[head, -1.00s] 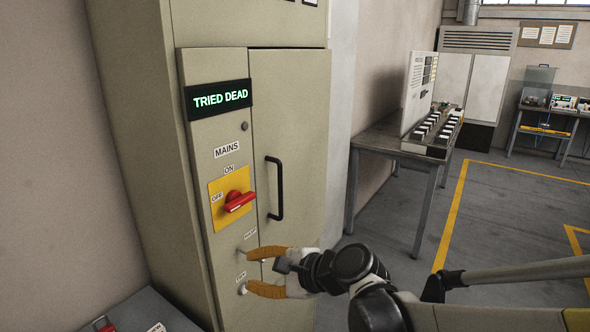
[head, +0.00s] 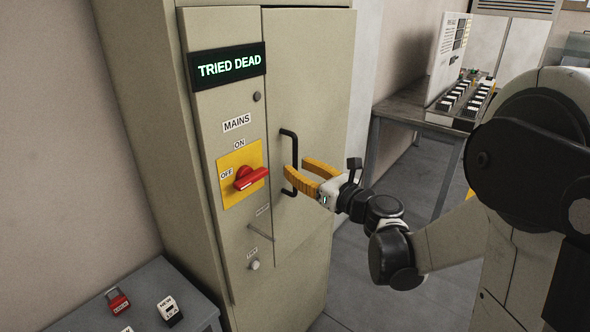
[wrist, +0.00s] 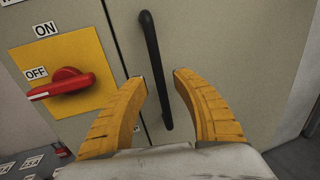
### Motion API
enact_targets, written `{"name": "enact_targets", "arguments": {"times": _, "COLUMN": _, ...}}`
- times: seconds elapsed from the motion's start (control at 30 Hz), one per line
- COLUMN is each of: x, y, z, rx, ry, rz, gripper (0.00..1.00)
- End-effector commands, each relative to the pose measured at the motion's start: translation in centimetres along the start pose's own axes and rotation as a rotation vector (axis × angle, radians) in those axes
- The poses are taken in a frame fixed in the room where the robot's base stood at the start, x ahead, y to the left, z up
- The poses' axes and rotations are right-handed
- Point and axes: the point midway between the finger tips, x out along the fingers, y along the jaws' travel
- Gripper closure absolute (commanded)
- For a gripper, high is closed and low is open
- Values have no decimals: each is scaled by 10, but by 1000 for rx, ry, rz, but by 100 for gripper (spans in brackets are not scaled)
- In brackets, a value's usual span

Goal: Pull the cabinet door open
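The cabinet door (head: 308,80) is a beige panel that looks closed. Its black vertical bar handle (head: 287,150) sits near the door's left edge. In the wrist view the handle (wrist: 154,70) runs down between the two yellow fingers. My gripper (head: 305,172) is open at the handle's lower part, with one finger to each side of it. In the wrist view a gap shows between the handle and both fingers of my gripper (wrist: 160,78). I cannot tell whether the fingertips reach past the bar in depth.
Left of the door is a panel with a red rotary switch (head: 251,177) on a yellow plate, a lit "TRIED DEAD" sign (head: 227,64) and a TRY button (head: 254,265). A low grey table (head: 150,275) with a red padlock (head: 118,300) stands front left. A workbench (head: 400,105) stands behind right.

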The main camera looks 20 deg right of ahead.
Motion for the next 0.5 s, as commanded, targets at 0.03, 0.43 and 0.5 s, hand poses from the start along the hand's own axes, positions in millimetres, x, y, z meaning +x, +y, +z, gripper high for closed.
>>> {"name": "enact_targets", "arguments": {"times": 0.03, "x": 6, "y": 1, "z": -1, "rx": 0, "ry": 0, "rz": 3, "gripper": 66}}
{"name": "enact_targets", "arguments": {"times": 0.43, "x": 16, "y": 0, "z": 0, "rx": -1, "ry": 0, "rz": 0, "gripper": 66}}
{"name": "enact_targets", "arguments": {"times": 0.5, "x": 16, "y": 0, "z": 0, "rx": -1, "ry": 0, "rz": 0, "gripper": 82}}
